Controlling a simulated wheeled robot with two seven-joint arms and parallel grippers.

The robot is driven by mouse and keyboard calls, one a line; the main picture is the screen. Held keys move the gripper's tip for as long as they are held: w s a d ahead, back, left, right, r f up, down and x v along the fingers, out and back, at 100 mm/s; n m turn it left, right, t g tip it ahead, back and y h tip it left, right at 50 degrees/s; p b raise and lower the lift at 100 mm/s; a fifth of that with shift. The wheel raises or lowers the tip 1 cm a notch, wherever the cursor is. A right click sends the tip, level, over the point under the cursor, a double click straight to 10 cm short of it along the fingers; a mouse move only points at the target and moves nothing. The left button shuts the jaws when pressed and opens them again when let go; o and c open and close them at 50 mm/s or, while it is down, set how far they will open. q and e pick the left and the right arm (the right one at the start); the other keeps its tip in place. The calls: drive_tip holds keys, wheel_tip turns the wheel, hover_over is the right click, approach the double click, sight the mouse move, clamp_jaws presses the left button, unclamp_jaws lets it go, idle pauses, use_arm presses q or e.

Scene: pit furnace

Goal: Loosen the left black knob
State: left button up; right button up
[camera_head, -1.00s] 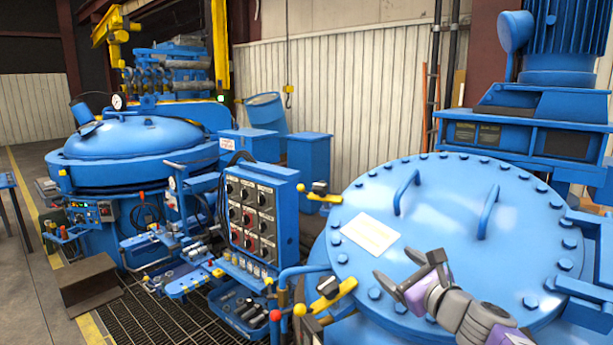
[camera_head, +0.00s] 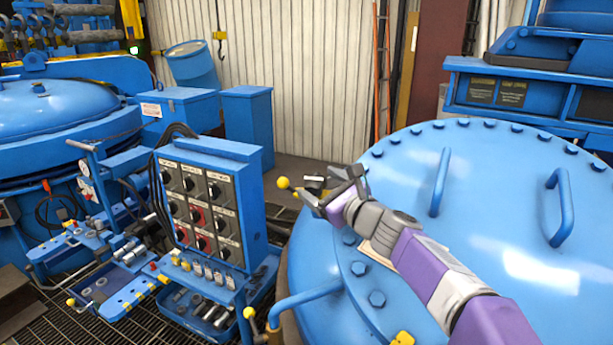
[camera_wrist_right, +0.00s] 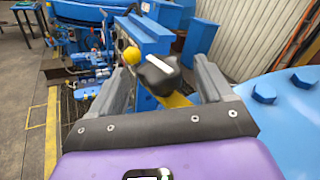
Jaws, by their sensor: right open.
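A black knob (camera_head: 314,183) with a white mark on top sits on a yellow lever with a yellow ball end, at the far left edge of the big round blue lid. In the right wrist view the black knob (camera_wrist_right: 160,72) shows ahead, between the two grey fingers. My right gripper (camera_head: 328,187) is open at the knob and partly hides it in the head view. The fingers stand to either side of the knob with gaps showing; I cannot tell whether either touches it. My left gripper is not in view.
The blue lid (camera_head: 480,200) has edge bolts and two upright handles (camera_head: 440,182). A blue control box (camera_head: 208,200) with several dials stands left of it. A yellow part (camera_head: 403,338) shows at the lid's near edge. A second blue vessel (camera_head: 50,110) stands far left.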

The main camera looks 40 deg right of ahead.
sight(308, 178)
drive_tip(key=shift+w+d, duration=0.1)
drive_tip(key=shift+w, duration=2.15)
drive_tip(key=c, duration=1)
drive_tip(key=shift+o, duration=0.2)
drive_tip(key=shift+y+p, duration=0.3)
drive_tip(key=shift+p, duration=0.3)
drive_tip(key=n+g+y+p, duration=0.3)
drive_tip(key=p, duration=0.4)
drive_tip(key=n+g+y+p, duration=0.3)
drive_tip(key=n+y+p, duration=0.1)
drive_tip(key=p, duration=0.3)
drive_tip(key=a+n+g+y+p, duration=0.1)
drive_tip(key=n+g+y+p, duration=0.1)
drive_tip(key=p, duration=0.5)
drive_tip(key=shift+s+f+n+g+y, duration=0.1)
drive_tip(key=shift+s+n+g+y, duration=0.25)
drive_tip(key=shift+n+y, duration=0.4)
drive_tip(key=shift+a+f+n+g+y+p, duration=0.1)
drive_tip(key=shift+f+n+g+y+p, duration=0.1)
drive_tip(key=shift+n+g+y+p, duration=0.55)
drive_tip(key=shift+s+f+n+g, duration=0.1)
drive_tip(key=shift+n+g, duration=0.4)
drive_tip(key=shift+g, duration=0.7)
drive_tip(key=shift+a, duration=0.1)
drive_tip(key=shift+g, duration=0.3)
